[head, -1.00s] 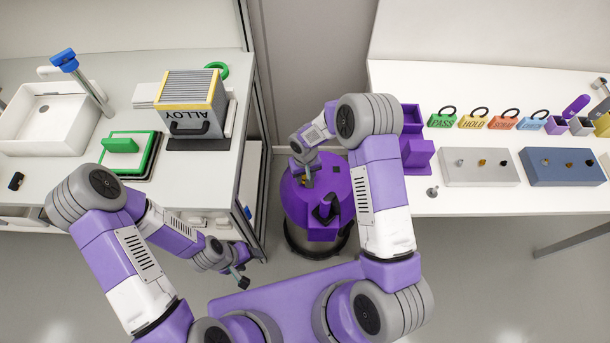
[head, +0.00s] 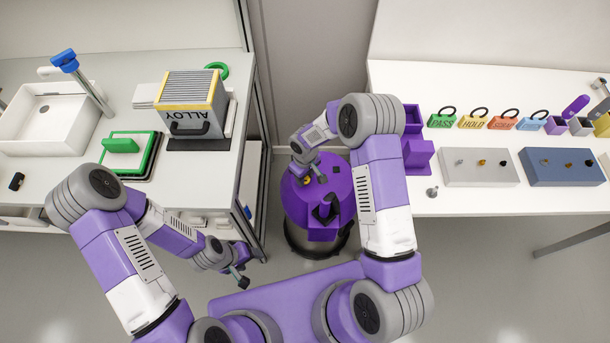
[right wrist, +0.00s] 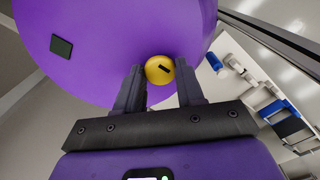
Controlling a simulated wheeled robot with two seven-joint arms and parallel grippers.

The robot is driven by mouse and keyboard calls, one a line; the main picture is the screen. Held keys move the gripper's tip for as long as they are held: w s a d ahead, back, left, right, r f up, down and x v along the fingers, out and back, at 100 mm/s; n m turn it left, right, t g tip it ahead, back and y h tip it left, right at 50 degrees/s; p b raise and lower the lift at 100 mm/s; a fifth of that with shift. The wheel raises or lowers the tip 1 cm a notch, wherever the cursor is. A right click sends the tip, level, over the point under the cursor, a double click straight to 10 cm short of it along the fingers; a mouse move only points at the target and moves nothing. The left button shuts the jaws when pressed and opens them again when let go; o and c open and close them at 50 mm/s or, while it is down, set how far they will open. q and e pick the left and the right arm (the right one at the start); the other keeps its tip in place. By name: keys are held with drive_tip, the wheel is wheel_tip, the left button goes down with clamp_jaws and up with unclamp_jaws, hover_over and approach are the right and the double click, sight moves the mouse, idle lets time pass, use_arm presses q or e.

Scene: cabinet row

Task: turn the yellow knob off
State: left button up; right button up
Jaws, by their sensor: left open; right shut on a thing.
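The yellow knob (head: 307,181) is on the upper left of the purple drum-shaped unit (head: 332,186). In the right wrist view the round yellow knob (right wrist: 159,69) lies between my fingertips, its dark mark slanting down to the right. My right gripper (head: 319,174) is at the knob; its jaws (right wrist: 160,80) are shut on it, though the exact contact is hard to see. My left gripper (head: 238,276) is open and empty, low over the floor, left of the drum.
A dark square patch (right wrist: 61,47) is on the purple surface. A left counter holds a sink (head: 50,118) and an ALLOY box (head: 192,105). The right table holds labelled tags (head: 473,122) and two knob panels (head: 479,167). Floor is open around the drum.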

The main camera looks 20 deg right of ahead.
drive_tip(key=o, duration=1)
drive_tip(key=shift+o, duration=0.2)
wheel_tip(320, 180, up, 8)
drive_tip(key=shift+f+p, duration=0.2)
drive_tip(key=shift+p, duration=1.05)
